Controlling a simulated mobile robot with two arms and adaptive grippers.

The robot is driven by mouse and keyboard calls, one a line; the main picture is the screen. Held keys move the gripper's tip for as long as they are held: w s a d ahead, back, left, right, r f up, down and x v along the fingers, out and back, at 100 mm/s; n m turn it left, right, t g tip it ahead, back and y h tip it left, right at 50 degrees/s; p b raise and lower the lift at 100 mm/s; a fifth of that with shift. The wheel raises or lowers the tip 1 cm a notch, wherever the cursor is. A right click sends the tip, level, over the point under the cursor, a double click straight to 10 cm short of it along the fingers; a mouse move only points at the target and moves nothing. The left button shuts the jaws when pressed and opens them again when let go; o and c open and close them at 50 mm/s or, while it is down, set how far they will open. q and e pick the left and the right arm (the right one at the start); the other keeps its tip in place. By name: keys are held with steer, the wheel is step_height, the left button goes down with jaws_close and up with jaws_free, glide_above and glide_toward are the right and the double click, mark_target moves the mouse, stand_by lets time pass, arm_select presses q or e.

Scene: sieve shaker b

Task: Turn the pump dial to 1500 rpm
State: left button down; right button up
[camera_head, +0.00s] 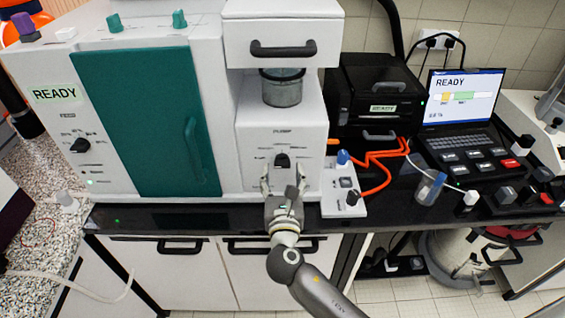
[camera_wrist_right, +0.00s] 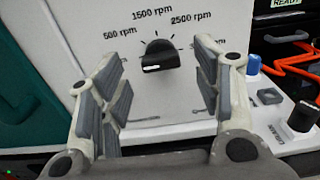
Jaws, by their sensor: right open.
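The pump dial (camera_head: 282,160) is a small black knob on the white pump panel (camera_head: 258,140), below the word PUMP. In the right wrist view the dial (camera_wrist_right: 158,52) sits under the printed labels 500 rpm, 1500 rpm and 2500 rpm. A white mark shows low on its front; which label it points at I cannot tell. My right gripper (camera_head: 283,178) is open in front of the panel. In the wrist view its fingers (camera_wrist_right: 157,70) stand on either side of the dial, with visible gaps and no contact seen. My left gripper is not in view.
A drawer handle (camera_head: 284,49) juts out above the dial, over a grey cup (camera_head: 282,88). A small control box (camera_head: 343,190) with a blue knob and a black knob stands just right. Orange cables (camera_head: 378,160) lie beyond it. A teal door (camera_head: 145,115) is to the left.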

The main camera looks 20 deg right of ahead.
mark_target(282, 166)
steer(key=shift+x, duration=1.75)
steer(key=c, duration=1)
